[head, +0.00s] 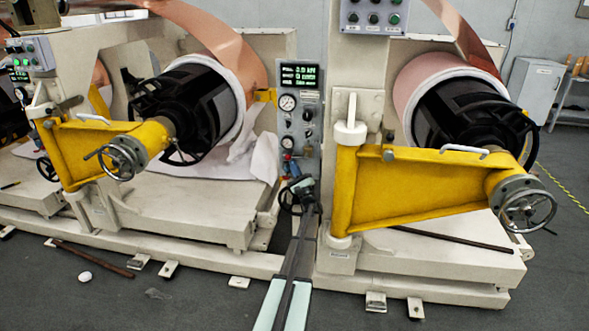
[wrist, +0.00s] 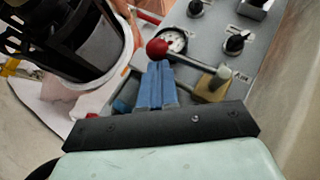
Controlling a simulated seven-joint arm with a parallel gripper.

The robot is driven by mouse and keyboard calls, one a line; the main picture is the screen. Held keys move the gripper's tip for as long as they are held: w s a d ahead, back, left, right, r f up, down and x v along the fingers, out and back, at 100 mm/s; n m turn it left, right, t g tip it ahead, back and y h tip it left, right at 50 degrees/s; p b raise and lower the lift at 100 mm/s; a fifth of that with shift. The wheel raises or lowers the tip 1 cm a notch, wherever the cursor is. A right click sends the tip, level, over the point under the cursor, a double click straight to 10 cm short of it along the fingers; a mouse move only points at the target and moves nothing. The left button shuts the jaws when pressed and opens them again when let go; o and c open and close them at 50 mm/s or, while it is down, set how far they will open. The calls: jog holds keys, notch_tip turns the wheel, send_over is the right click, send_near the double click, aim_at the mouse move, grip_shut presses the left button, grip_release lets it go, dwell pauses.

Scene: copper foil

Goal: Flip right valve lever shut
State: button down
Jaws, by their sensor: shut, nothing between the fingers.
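A valve lever with a red ball knob (wrist: 157,48) shows in the wrist view. Its grey rod runs right to a brass-coloured valve body (wrist: 212,86) on the grey control panel (wrist: 250,52). The lever lies across the panel, slightly tilted. My gripper (wrist: 158,68) has its blue fingers shut together and empty, with the tips just below the red knob in the picture. I cannot tell whether they touch it. In the head view my gripper (head: 293,180) is at the lower end of the control panel (head: 313,125), where the lever is too small to make out clearly.
A pressure gauge (wrist: 175,40) sits behind the red knob, with black knobs (wrist: 236,42) to the right. A black roll core (wrist: 70,40) fills the wrist view's left. A yellow swing arm (head: 420,185) with a handwheel (head: 528,210) stands right of the panel.

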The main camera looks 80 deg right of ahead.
jog(key=shift+w+r, duration=0.5)
jog(key=shift+r, duration=0.2)
jog(key=shift+w, duration=0.1)
jog(key=v, duration=1.1)
jog(key=shift+d+f, duration=0.25)
jog(key=shift+f, duration=0.05)
